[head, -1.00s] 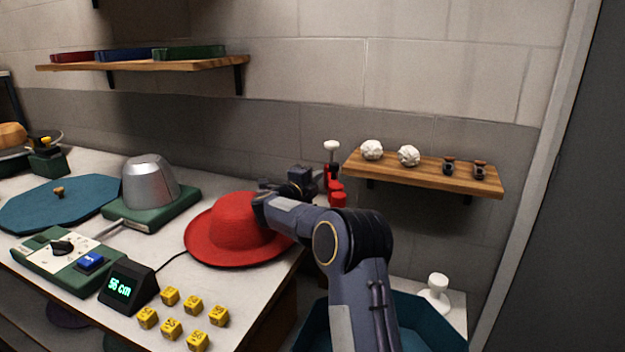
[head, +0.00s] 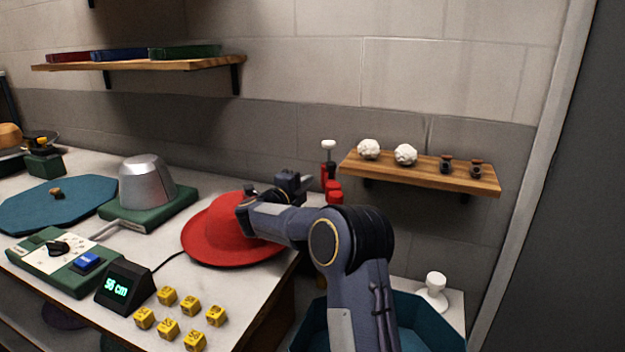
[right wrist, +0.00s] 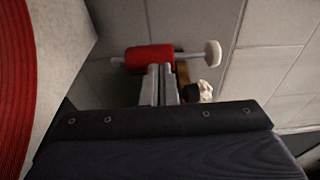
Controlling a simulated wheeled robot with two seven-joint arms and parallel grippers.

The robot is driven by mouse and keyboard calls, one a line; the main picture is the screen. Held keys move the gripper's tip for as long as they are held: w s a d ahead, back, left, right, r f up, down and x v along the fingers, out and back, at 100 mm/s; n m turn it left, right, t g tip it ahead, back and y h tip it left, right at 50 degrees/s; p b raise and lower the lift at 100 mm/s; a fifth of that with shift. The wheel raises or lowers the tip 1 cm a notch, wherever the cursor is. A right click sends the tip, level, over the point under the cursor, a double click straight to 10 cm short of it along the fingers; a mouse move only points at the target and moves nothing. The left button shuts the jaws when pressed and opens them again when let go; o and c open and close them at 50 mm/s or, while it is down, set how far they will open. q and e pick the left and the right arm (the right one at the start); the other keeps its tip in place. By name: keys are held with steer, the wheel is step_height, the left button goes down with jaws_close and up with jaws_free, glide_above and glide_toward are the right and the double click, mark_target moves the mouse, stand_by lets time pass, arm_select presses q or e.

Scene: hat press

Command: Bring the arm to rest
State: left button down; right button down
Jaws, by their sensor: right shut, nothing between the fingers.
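My right arm reaches in from the bottom of the head view, past the right side of a red felt hat (head: 215,228) with a wide brim. My right gripper (head: 306,183) is beyond the hat, near the wall, and partly hidden by its own wrist. In the right wrist view its two fingers (right wrist: 160,86) are together with nothing between them. A red cylinder on a rod with a white knob (right wrist: 150,57) shows behind the fingertips; I cannot tell whether they touch. The hat's red brim (right wrist: 14,90) shows at the left edge there. My left gripper is not in view.
A wooden wall shelf (head: 420,173) holds white lumps and small dark items. A metal hat block (head: 146,182), a green control box (head: 50,262), a display (head: 125,287) and several yellow cubes (head: 168,328) stand on the table. A teal bin (head: 425,322) is at lower right.

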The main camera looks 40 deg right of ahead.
steer(key=shift+v, duration=1.65)
step_height(320, 180, up, 5)
steer(key=a+n+t+y, duration=0.3)
steer(key=n+t, duration=0.2)
steer(key=t, duration=0.1)
steer(key=s+a+n+t+y, duration=0.2)
steer(key=s+a+n+y, duration=0.2)
steer(key=a+n+y, duration=0.25)
steer(key=s+a+n+t+y, duration=0.3)
steer(key=s+a+n+y, duration=0.1)
steer(key=a+n+y, duration=0.3)
steer(key=s+a+f+n+g+y, duration=0.2)
steer(key=s+a+f+n+g, duration=0.3)
steer(key=s, duration=0.5)
steer(key=s+a+f+n+g+y, duration=0.1)
steer(key=s+a+f+n+g, duration=0.2)
steer(key=s+f, duration=0.5)
steer(key=s+a+f+n+g+y, duration=0.25)
steer(key=s+a+f+n, duration=0.25)
steer(key=s, duration=0.6)
step_height(320, 180, up, 13)
steer(key=h+p, duration=0.1)
steer(key=p, duration=1.2)
steer(key=shift+w, duration=0.25)
